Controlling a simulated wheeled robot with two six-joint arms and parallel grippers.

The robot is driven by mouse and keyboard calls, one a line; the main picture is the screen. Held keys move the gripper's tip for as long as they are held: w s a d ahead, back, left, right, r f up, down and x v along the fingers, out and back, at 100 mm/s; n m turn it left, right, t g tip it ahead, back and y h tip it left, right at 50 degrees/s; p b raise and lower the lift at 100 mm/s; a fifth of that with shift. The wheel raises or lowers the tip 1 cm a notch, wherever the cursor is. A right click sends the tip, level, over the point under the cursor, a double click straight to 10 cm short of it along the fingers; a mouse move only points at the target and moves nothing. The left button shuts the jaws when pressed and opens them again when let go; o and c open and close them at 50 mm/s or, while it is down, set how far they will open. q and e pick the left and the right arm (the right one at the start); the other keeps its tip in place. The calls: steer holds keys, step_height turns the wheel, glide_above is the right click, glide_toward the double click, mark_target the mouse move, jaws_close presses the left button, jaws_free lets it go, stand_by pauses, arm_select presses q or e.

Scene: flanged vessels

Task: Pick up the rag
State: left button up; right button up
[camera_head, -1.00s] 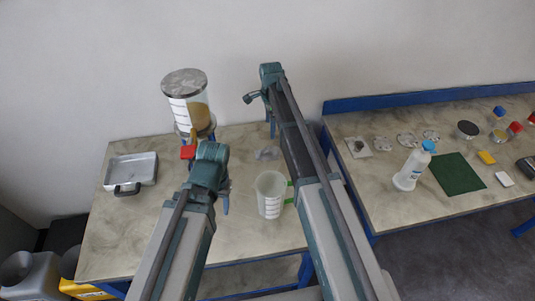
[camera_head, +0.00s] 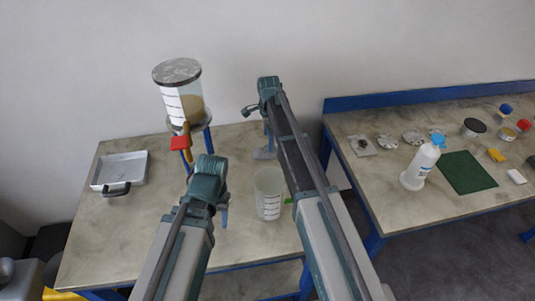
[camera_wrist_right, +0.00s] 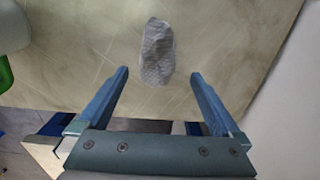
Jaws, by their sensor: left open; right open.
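The rag (camera_wrist_right: 157,52) is a small grey, crumpled, textured cloth lying on the stone-look tabletop. In the head view the rag (camera_head: 263,154) is a small grey patch below my right gripper (camera_head: 268,131). In the right wrist view my right gripper (camera_wrist_right: 159,76) is open and empty, its fingers pointing toward the rag. The rag's near end lies between the fingertip lines in the picture; the gap in height is hard to judge. My left gripper (camera_head: 222,212) is open over the table, left of the measuring cup; its jaws are mostly hidden.
A translucent measuring cup (camera_head: 269,193) stands near the rag. A lidded vessel (camera_head: 179,92) on a stand with a red-handled valve (camera_head: 180,142) is behind. A metal tray (camera_head: 119,171) lies at left. The right table holds a white bottle (camera_head: 420,166) and a green mat (camera_head: 467,172).

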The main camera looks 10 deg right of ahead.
arm_select(q)
step_height(320, 180, down, 5)
steer(key=b, duration=0.4)
steer(key=shift+r, duration=0.1)
arm_select(e)
steer(key=f, duration=0.4)
steer(key=shift+s+a+f, duration=0.2)
steer(key=shift+f, duration=0.2)
arm_select(q)
steer(key=shift+r, duration=0.1)
arm_select(e)
steer(key=shift+r, duration=0.15)
steer(key=shift+c, duration=0.2)
steer(key=c, duration=1.5)
arm_select(q)
step_height(320, 180, up, 10)
steer(key=p, duration=1)
arm_select(e)
step_height(320, 180, up, 10)
